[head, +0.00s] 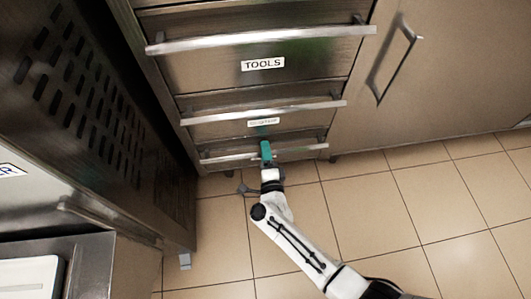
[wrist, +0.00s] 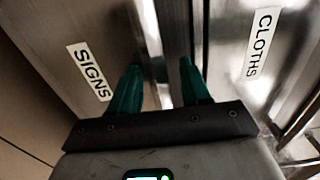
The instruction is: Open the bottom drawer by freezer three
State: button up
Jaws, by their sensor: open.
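The bottom drawer (head: 230,143) is the lowest steel front of a drawer stack in the head view. In the wrist view its front (wrist: 50,25) carries a SIGNS label (wrist: 88,72). Its bar handle (head: 305,148) runs across the front, and my gripper (head: 266,145) is at its middle, hiding part of it. In the wrist view my gripper (wrist: 160,63) has its two green fingers apart, with the bright handle bar (wrist: 150,25) showing between them. I cannot tell whether a finger touches the bar. The drawer looks shut.
Above are a drawer labelled CLOTHS (wrist: 264,42) and one labelled TOOLS (head: 263,64), with bar handles. A dark, vented steel cabinet (head: 75,85) stands close on the left. A cabinet door with a handle (head: 396,62) is on the right. Tiled floor (head: 400,205) is clear at front right.

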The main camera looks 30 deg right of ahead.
jog(key=shift+c, duration=0.2)
grip_shut()
dwell(0.4)
